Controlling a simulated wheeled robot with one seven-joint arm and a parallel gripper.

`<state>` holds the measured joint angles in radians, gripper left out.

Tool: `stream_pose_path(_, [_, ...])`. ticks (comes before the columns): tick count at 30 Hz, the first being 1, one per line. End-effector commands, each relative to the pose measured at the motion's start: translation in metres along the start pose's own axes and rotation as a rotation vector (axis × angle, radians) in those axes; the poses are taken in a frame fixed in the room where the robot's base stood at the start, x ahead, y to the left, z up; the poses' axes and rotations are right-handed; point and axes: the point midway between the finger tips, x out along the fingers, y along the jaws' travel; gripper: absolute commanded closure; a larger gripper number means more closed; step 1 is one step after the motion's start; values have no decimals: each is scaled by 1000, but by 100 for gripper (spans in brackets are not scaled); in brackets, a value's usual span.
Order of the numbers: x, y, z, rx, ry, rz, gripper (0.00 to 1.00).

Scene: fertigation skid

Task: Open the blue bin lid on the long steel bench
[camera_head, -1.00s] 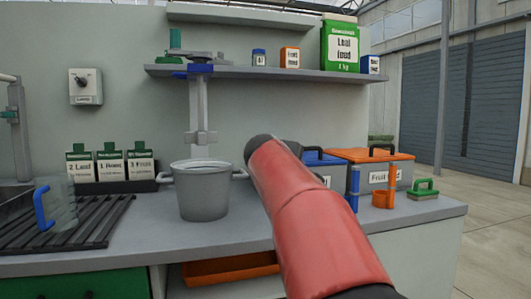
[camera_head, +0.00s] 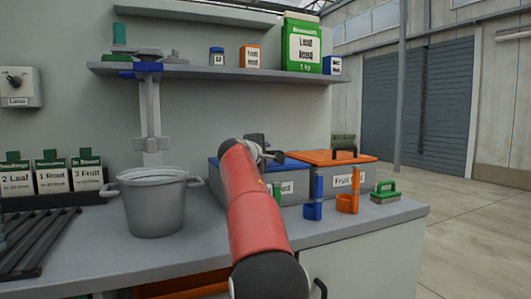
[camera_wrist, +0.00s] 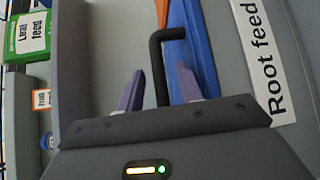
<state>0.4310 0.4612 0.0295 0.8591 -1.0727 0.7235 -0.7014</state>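The blue bin lid (camera_head: 296,162) lies shut on the grey bin labelled "Root feed", which stands on the steel bench (camera_head: 340,234). In the wrist view the lid (camera_wrist: 174,55) is a narrow blue strip beside the white label (camera_wrist: 262,55). Its black bent handle (camera_wrist: 157,65) shows between my fingers. My gripper (camera_wrist: 160,90) is open, with a pale purple finger on each side of the handle and visible gaps. In the head view my gripper (camera_head: 264,152) is at the lid's left part, partly hidden by my red arm.
An orange-lidded bin (camera_head: 335,158) labelled "Fruit feed" stands right of the blue one. Blue (camera_head: 313,209) and orange (camera_head: 347,202) scoops and a green brush (camera_head: 384,192) stand in front. A grey pot (camera_head: 152,205) is at left. A shelf (camera_head: 200,71) hangs above.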

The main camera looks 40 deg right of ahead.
Motion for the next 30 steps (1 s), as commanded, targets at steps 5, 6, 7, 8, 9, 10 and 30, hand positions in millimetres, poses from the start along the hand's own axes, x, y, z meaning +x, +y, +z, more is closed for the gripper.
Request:
stream_pose_path(5, [1, 0, 0, 1, 0, 0, 64])
stream_pose_path(6, [1, 0, 0, 1, 0, 0, 64])
stream_pose_path(7, [1, 0, 0, 1, 0, 0, 65])
stream_pose_path(8, [1, 0, 0, 1, 0, 0, 69])
stream_pose_path(9, [1, 0, 0, 1, 0, 0, 74])
stream_pose_path(10, [1, 0, 0, 1, 0, 0, 78])
stream_pose_path(30, [-7, 11, 13, -22, -1, -25, 100])
